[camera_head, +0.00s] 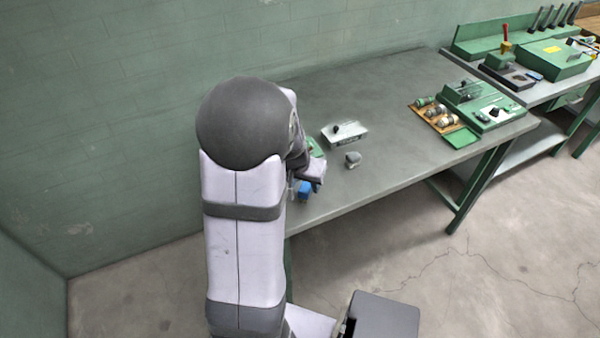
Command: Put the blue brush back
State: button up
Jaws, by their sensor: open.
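A small blue object (305,190), which looks like the blue brush, is at the near left edge of the grey-green table (395,105). Its shape is too small to make out fully. My gripper (297,187) is down beside it, mostly hidden behind my own arm. The fingers look open, and I cannot tell whether they stand around the blue object or touch it. A green item (316,148) shows partly behind my arm.
A brown tray (437,119) with several round parts and a green case (485,105) are at the right end. The table's middle is clear.

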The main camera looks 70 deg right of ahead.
jog(key=v, duration=0.7)
jog(key=shift+r+b, duration=0.25)
jog(key=shift+b, duration=0.05)
jog(key=shift+a, duration=0.15)
jog(key=shift+w, duration=0.1)
jog(key=w+a+f+n+t+y, duration=0.1)
jog(key=w+a+f+n+y, duration=0.2)
jog(key=w+a+n, duration=0.95)
jog(key=w+a+f+n, duration=0.1)
jog(key=a+n, duration=0.1)
jog(key=a, duration=1.1)
jog(key=w+a+f+n+g+y, duration=0.1)
jog(key=a+f+n, duration=0.1)
jog(key=a, duration=1.2)
jog(key=shift+a+n+y, duration=0.25)
jog(key=shift+n+y, duration=0.05)
jog(key=shift+n, duration=0.45)
